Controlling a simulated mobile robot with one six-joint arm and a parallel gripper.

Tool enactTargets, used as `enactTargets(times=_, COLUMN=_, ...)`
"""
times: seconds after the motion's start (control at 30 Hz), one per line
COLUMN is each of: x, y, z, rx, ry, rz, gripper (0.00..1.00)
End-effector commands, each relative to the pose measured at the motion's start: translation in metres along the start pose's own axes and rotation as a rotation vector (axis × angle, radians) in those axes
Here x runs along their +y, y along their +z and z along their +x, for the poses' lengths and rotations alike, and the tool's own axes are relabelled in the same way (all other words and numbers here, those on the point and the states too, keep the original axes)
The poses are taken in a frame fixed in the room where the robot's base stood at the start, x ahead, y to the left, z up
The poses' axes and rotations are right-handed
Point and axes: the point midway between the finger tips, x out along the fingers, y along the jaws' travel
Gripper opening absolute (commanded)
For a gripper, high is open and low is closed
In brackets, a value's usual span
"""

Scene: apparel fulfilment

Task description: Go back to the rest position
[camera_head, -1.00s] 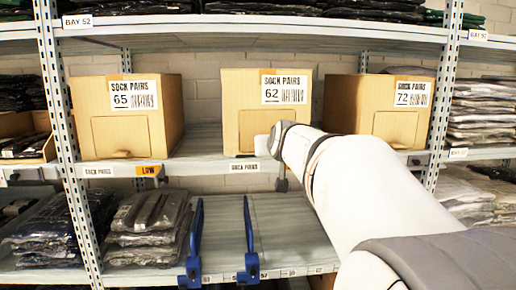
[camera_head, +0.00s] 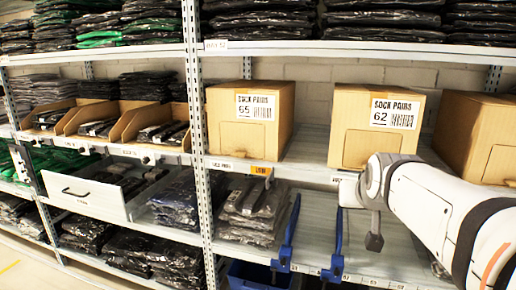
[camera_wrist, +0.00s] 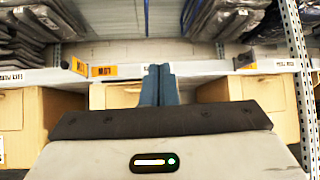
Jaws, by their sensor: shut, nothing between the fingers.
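My arm's end in the head view is in front of the shelf, by the lower right of the sock box marked 62 (camera_head: 377,122). The fingers cannot be made out there. In the wrist view my gripper (camera_wrist: 159,84) shows two blue-grey fingers together, with nothing between them. The sock box marked 65 (camera_head: 250,120) stands to the left on the same shelf. Another cardboard box (camera_head: 480,138) stands to the right, partly behind my arm.
A metal upright (camera_head: 197,140) stands left of box 65. Blue dividers (camera_head: 287,235) and dark bagged garments (camera_head: 252,210) are on the shelf below. A white drawer (camera_head: 85,192) sticks out at left. Open cardboard bins (camera_head: 150,122) line the left bay. Floor shows at the lower left.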

Motion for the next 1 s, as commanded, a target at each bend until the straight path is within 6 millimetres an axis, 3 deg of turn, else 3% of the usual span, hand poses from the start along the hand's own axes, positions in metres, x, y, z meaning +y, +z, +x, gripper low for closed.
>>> enactTargets(times=0.03, x=-0.010, y=0.001, z=-0.021, rx=-0.063, ry=-0.017, rz=-0.017, gripper=0.00)
enactTargets(times=0.2, x=-0.032, y=0.050, z=-0.060, rx=-0.287, ry=-0.059, rz=-0.073, gripper=0.00)
enactTargets(times=0.5, x=-0.046, y=0.117, z=-0.120, rx=-0.573, ry=-0.091, rz=-0.153, gripper=0.00)
enactTargets(times=0.7, x=-0.046, y=0.132, z=-0.128, rx=-0.620, ry=-0.093, rz=-0.166, gripper=0.00)
enactTargets(times=1.0, x=-0.046, y=0.132, z=-0.127, rx=-0.618, ry=-0.093, rz=-0.165, gripper=0.00)
